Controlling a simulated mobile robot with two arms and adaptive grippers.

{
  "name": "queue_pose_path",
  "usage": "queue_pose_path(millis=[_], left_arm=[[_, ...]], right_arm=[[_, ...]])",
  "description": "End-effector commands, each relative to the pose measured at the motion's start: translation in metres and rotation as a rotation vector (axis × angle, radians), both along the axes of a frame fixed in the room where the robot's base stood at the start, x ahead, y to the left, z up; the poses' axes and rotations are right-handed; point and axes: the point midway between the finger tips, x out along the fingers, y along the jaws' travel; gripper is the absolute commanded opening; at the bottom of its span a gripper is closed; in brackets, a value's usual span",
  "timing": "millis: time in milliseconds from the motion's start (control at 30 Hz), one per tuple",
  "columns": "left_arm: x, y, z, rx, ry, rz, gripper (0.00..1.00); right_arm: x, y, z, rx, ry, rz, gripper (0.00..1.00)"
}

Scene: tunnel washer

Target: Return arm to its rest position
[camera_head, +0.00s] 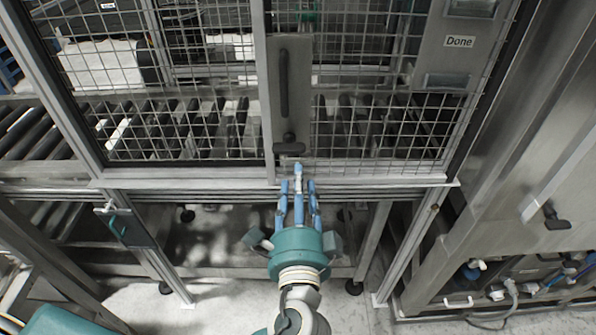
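My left arm reaches in from the bottom centre of the head view. Its gripper (298,186) has a teal body and blue fingers pointing away from me toward the mesh door. The fingers are straight with gaps between them, and nothing shows between them, so it looks open and empty. The fingertips appear just below the door's black latch handle (289,147); whether they touch the frame I cannot tell. My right gripper is not in view.
A wire-mesh door (200,135) in a grey frame stands ahead, with rollers (365,125) behind it. A panel marked "Done" (460,42) is at upper right. A steel cabinet (500,190) stands on the right. The pale floor (150,305) shows below.

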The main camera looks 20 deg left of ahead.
Motion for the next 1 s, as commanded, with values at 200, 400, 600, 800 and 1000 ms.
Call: queue_pose_path(millis=[200,400,600,800,1000], left_arm=[[-0.005,-0.001,0.0,-0.002,-0.001,0.001,0.35],[-0.005,-0.001,0.0,-0.001,0.0,0.001,0.35],[-0.004,-0.002,-0.003,-0.001,0.004,-0.001,0.35],[0.008,-0.014,-0.075,-0.017,0.115,-0.051,0.35],[0.01,-0.025,-0.226,-0.109,0.353,-0.117,0.35]], right_arm=[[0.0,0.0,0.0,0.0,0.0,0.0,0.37],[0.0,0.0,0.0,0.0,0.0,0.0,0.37],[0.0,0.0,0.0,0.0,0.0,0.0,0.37],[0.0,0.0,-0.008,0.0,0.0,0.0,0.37],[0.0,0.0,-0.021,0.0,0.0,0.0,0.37]])
